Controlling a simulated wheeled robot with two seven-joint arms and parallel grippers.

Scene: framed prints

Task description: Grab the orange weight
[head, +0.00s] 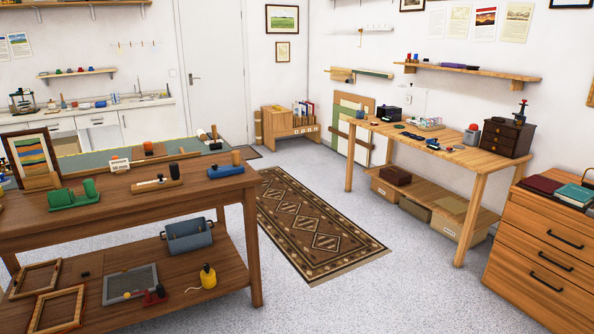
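One is an upright orange piece (148,146) on the green-topped surface behind the near brown table. Neither of my grippers is in view.
The brown table also holds a framed striped print (33,158), a green tool (74,196) and a blue-and-wood tool (226,166). Its lower shelf holds a grey bin (188,236). A rug (312,224) lies on open floor before a workbench (440,148).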

